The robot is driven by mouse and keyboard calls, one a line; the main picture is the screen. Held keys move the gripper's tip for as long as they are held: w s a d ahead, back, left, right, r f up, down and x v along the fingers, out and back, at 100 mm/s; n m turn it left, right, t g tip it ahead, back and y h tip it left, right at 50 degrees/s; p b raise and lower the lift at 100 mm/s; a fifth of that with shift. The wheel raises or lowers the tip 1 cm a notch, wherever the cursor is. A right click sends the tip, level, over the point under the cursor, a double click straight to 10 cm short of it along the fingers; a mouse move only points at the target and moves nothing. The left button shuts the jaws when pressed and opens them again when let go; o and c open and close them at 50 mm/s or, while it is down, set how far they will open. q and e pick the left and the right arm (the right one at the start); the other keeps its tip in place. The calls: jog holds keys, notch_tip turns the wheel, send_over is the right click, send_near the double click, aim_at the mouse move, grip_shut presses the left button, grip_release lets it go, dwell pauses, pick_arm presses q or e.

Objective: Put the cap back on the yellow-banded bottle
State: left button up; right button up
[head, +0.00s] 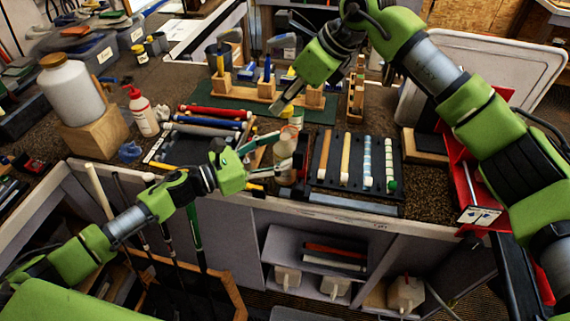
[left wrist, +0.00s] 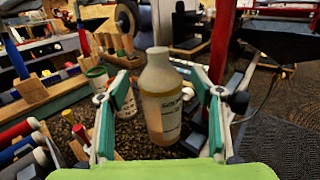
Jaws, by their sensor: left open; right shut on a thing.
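A translucent bottle with a pale label and yellowish contents (left wrist: 162,105) stands upright between the fingers of my open left gripper (left wrist: 160,112). Its shoulder and neck show in the left wrist view; I cannot make out a yellow band. The bottle also shows in the head view (head: 285,146), in front of my left gripper's fingertips (head: 262,150), with gaps beside it in the wrist view. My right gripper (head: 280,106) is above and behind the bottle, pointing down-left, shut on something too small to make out. The cap cannot be told apart.
A black tray of grips (head: 333,178) lies right of the bottle. Rolled grips (head: 215,112) lie to the left. A wooden tool block (head: 262,88) stands behind. Small containers (left wrist: 97,78) stand close behind the bottle. The bench front edge (head: 330,212) is near.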

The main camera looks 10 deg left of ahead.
pick_arm(q)
jog(key=c, duration=1.7)
pick_arm(e)
send_over(285, 136)
jog(key=shift+f, duration=2.45)
jog(key=shift+f, duration=0.1)
jog(key=shift+f, duration=0.8)
pick_arm(q)
grip_shut()
pick_arm(e)
jog(key=shift+f, duration=0.55)
